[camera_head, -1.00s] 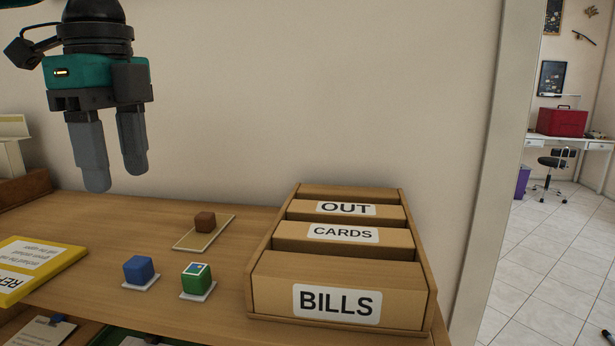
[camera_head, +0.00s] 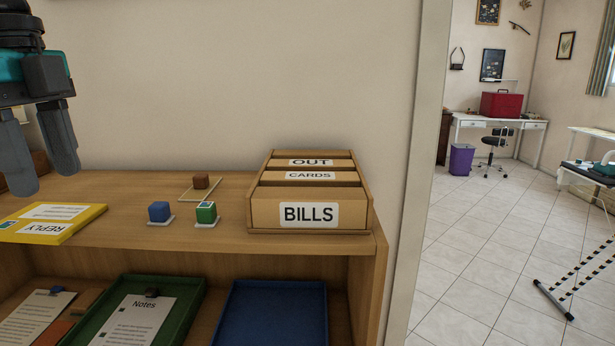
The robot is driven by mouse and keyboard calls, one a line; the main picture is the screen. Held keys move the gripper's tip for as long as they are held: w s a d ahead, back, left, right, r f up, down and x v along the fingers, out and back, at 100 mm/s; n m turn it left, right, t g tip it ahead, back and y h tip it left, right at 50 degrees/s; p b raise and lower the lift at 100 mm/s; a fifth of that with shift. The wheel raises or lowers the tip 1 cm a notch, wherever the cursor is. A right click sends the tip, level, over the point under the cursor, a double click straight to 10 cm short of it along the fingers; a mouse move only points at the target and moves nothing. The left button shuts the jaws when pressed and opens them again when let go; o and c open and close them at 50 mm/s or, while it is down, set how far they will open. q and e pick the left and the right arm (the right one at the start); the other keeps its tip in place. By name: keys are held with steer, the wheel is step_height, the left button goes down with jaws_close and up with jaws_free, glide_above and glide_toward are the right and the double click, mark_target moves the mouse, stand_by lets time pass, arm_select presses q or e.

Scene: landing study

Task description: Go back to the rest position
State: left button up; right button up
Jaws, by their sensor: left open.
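My left gripper (camera_head: 40,150) hangs at the left edge of the head view, fingers pointing down and apart, with nothing between them. It is in front of the wall and above the left part of the wooden shelf top (camera_head: 120,240). My right gripper is not in view.
A sorter labelled OUT, CARDS and BILLS (camera_head: 310,214) stands at the shelf's right end. A yellow REPLY folder (camera_head: 50,222) lies left. Green (camera_head: 188,310) and blue (camera_head: 275,312) trays lie below. Open tiled floor (camera_head: 480,250) is right.

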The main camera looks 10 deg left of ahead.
arm_select(q)
steer(key=s+a+f+n+h, duration=0.1)
steer(key=a+f+n+h, duration=0.1)
steer(key=a+f+h, duration=0.65)
steer(key=d+f+n+t+y, duration=0.3)
steer(key=f+n, duration=0.3)
steer(key=f, duration=1.6)
steer(key=d+f+n+t+y, duration=0.25)
steer(key=f+n+y, duration=0.2)
steer(key=f, duration=1.75)
steer(key=s+d+t, duration=0.1)
steer(key=d+t, duration=0.1)
steer(key=d, duration=0.6)
steer(key=s+d+n+t, duration=0.1)
steer(key=s+d+t, duration=0.1)
steer(key=d, duration=0.7)
steer(key=shift+d+f+t, duration=0.2)
steer(key=shift+f+t, duration=0.05)
steer(key=shift+t, duration=0.3)
steer(key=shift+c, duration=0.8)
steer(key=shift+a+n, duration=0.15)
steer(key=shift+n, duration=0.1)
steer(key=shift+c, duration=0.2)
